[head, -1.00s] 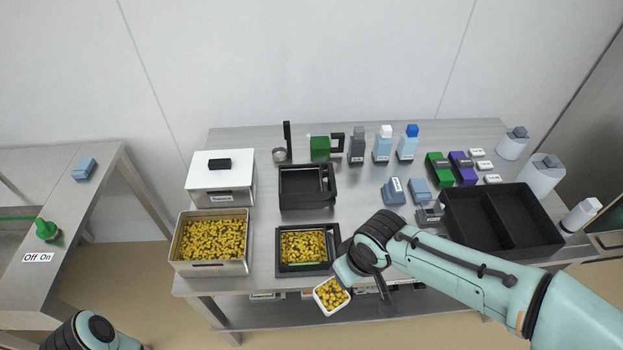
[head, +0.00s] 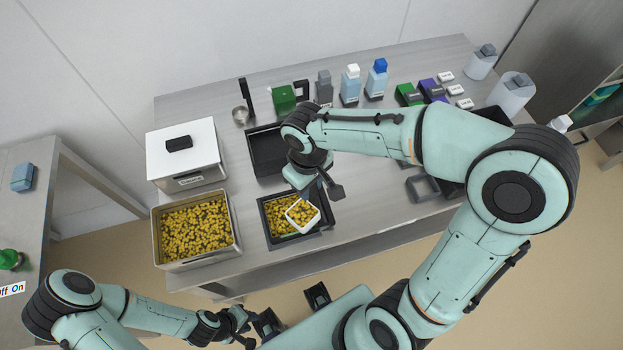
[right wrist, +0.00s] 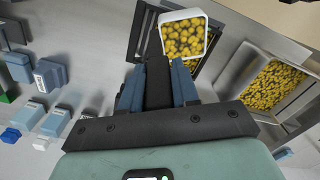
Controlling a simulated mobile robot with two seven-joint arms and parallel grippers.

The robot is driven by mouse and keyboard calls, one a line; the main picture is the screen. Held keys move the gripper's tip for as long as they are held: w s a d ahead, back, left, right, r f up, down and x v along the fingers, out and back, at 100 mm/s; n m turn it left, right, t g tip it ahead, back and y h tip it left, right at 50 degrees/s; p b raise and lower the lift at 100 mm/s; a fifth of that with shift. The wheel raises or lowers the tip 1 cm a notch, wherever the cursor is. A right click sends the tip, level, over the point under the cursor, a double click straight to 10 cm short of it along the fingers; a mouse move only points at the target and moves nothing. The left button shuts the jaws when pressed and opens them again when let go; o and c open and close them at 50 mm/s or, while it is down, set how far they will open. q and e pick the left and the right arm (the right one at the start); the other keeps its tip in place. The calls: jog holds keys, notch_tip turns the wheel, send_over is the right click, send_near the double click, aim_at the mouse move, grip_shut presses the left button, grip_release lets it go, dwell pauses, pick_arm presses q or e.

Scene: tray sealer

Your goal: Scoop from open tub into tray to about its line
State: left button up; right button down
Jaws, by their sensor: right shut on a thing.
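The open tub (head: 239,250) is a metal box with yellow pieces at the left of the table; it also shows in the right wrist view (right wrist: 226,72). To its right, a black-framed tray (head: 267,229) holds yellow pieces. Its line cannot be made out. My right gripper (head: 307,190) is shut on a white scoop (head: 290,219), whose handle is mostly hidden. The scoop is over the tray, and in the right wrist view it (right wrist: 205,38) holds yellow pieces. My left gripper (head: 242,324) is low, in front of the table, away from the tub; its jaws are unclear.
A white-lidded box (head: 205,150) stands behind the tub. A black tray fixture (head: 262,150) lies behind the filled tray, partly covered by my right arm. Several bottles (head: 350,84) and coloured boxes (head: 408,94) line the back. A side table (head: 60,190) stands at left.

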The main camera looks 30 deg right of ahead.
jog(key=shift+w+a+f+g+p, duration=0.15)
jog(key=shift+w+g+p, duration=0.4)
jog(key=shift+g+p, duration=0.25)
pick_arm(q)
jog(key=shift+w+r+p, duration=0.35)
jog(key=shift+w+r, duration=0.4)
jog(key=shift+r, duration=0.35)
jog(key=shift+w+r+p, duration=0.35)
jog(key=shift+w+r, duration=0.4)
jog(key=shift+r, duration=0.3)
pick_arm(e)
jog(key=shift+w+f+g+h, duration=0.3)
jog(key=shift+w+f+g, duration=0.05)
jog(key=shift+g, duration=0.05)
pick_arm(q)
jog(key=shift+s+f, duration=0.1)
